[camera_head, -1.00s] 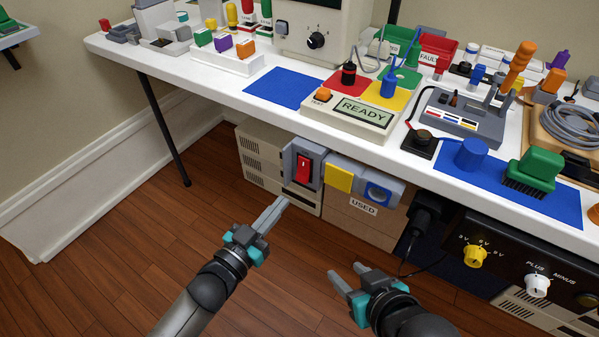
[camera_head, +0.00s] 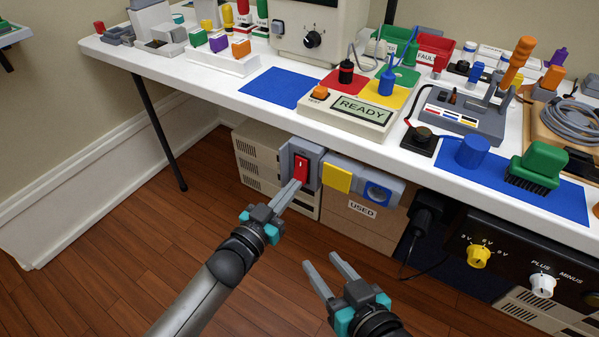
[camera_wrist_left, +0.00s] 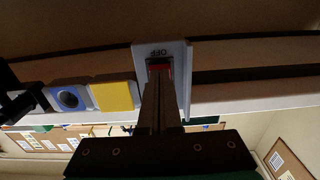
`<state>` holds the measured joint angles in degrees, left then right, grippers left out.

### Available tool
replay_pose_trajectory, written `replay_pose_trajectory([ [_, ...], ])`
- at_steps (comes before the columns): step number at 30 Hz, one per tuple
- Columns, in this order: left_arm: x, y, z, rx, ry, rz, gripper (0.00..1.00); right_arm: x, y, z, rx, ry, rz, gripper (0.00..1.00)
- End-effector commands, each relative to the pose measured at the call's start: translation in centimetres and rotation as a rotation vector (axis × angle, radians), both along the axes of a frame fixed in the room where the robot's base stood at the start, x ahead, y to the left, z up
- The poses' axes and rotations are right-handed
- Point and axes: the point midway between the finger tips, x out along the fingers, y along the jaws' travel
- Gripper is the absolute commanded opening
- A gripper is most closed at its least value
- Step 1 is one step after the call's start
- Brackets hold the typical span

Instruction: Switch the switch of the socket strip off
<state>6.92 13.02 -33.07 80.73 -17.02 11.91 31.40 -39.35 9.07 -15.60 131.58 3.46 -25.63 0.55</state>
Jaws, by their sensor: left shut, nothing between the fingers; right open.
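The socket strip (camera_head: 332,172) is fixed under the front edge of the table, with a grey switch housing at its left end. The red rocker switch (camera_head: 301,169) sits in that housing. My left gripper (camera_head: 297,184) is shut and empty, its fingertips at the lower part of the red switch. In the left wrist view the fingers reach the red switch (camera_wrist_left: 158,66), beside the upside-down word OFF, and cover most of it. Whether they touch it, I cannot tell. My right gripper (camera_head: 320,262) is open and empty, low in front of the table.
Beside the switch are a yellow cover (camera_head: 337,178) and a blue socket (camera_head: 376,193). A cardboard box labelled USED (camera_head: 345,214) and a beige case (camera_head: 262,165) stand below. A black plug (camera_head: 426,215) hangs at the right. The floor (camera_head: 160,240) at left is free.

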Motion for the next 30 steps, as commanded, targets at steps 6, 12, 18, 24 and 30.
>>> replay_pose_trajectory([
  [6, 0.0, 0.0, 0.0, -0.001, -0.001, 0.0, 0.0, 0.0, 0.0, 0.0, 0.0, 0.001, 0.0, 0.5],
  [12, 0.3, -0.2, 0.1, 0.0, -0.002, 0.0, 0.0, 0.0, 0.0, -0.2, 0.0, 0.001, 0.0, 0.5],
  [18, 0.7, -0.5, 0.0, -0.001, -0.002, 0.0, 0.0, 0.0, 0.0, -0.4, -0.001, 0.001, -0.001, 0.5],
  [24, 0.0, 0.0, 0.1, 0.001, 0.002, 0.001, 0.0, 0.0, 0.0, 0.4, -0.001, 0.001, -0.001, 0.5],
  [30, -1.6, 1.2, 0.2, 0.0, 0.001, 0.001, 0.0, 0.0, 0.0, 1.6, -0.001, 0.001, -0.001, 0.5],
])
